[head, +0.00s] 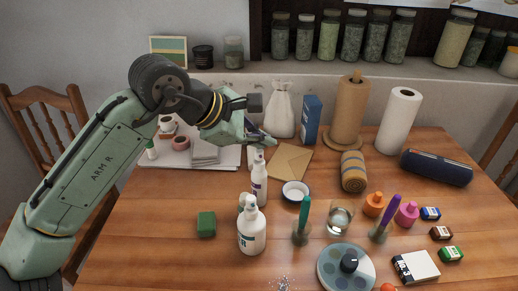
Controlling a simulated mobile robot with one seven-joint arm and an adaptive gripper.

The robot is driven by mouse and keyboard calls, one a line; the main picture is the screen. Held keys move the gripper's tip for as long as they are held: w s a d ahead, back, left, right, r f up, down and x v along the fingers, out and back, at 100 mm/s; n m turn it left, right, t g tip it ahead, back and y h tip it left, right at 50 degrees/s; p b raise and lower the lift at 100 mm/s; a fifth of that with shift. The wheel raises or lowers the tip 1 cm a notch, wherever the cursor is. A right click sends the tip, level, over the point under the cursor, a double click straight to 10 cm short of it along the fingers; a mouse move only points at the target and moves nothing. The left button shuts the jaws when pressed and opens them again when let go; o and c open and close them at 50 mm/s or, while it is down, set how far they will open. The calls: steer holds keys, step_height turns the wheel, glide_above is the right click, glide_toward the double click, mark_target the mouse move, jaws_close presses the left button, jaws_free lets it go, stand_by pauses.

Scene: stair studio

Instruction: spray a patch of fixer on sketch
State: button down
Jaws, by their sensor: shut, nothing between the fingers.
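My gripper (267,140) is shut and empty, just above and behind a slim white bottle (259,190) with a dark label. The slim bottle stands upright on the table; I cannot tell whether the fingertips touch its top. A larger white bottle (251,236) stands upright in front of it. I cannot read either label, so I cannot tell which holds fixer. A white sheet (229,158) lies at the back left, partly hidden by my arm and by things on it. No drawing shows clearly on it, so I cannot confirm it as the sketch.
A tan envelope (290,161) lies right of the slim bottle, with a small white bowl (295,192) in front. A green block (206,224), a glass (340,218) and a round palette (335,273) stand nearer. Paper rolls (399,120) stand behind. The front left table is clear.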

mark_target(261, 153)
steer(key=shift+f, duration=0.55)
stand_by(0.4)
steer(key=shift+r, duration=0.1)
steer(key=shift+r+p, duration=0.8)
steer(key=shift+r, duration=0.1)
step_height(261, 153, up, 6)
steer(key=p, duration=0.5)
steer(key=shift+f, duration=0.1)
stand_by(0.5)
